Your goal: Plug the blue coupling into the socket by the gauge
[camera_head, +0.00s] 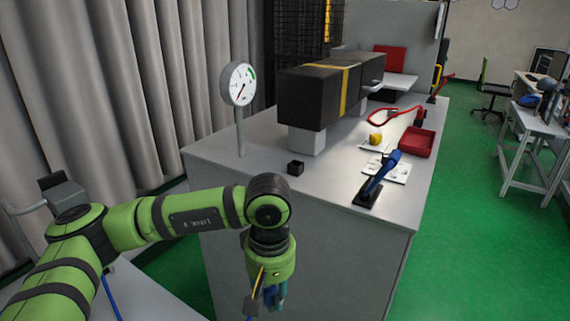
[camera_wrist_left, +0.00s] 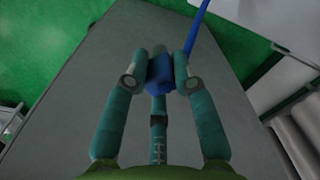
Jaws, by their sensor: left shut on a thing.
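The blue coupling (camera_wrist_left: 160,76) sits between the fingers of my left gripper (camera_wrist_left: 160,70) in the left wrist view, with a blue hose (camera_wrist_left: 196,30) beside it. In the head view my left gripper (camera_head: 268,296) points down in front of the bench, and the coupling is hard to make out there. The gauge (camera_head: 239,84) stands on a post at the bench's left. A small dark square block (camera_head: 296,167), seemingly the socket, sits on the bench top right of the post. Its opening is too small to make out. My right gripper is out of view.
The grey bench (camera_head: 225,171) has a clear front left corner. A large black box with a yellow strap (camera_head: 312,97) stands behind the small block. A blue-handled tool (camera_head: 378,180), a red tray (camera_head: 417,142) and a yellow piece (camera_head: 375,138) lie to the right.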

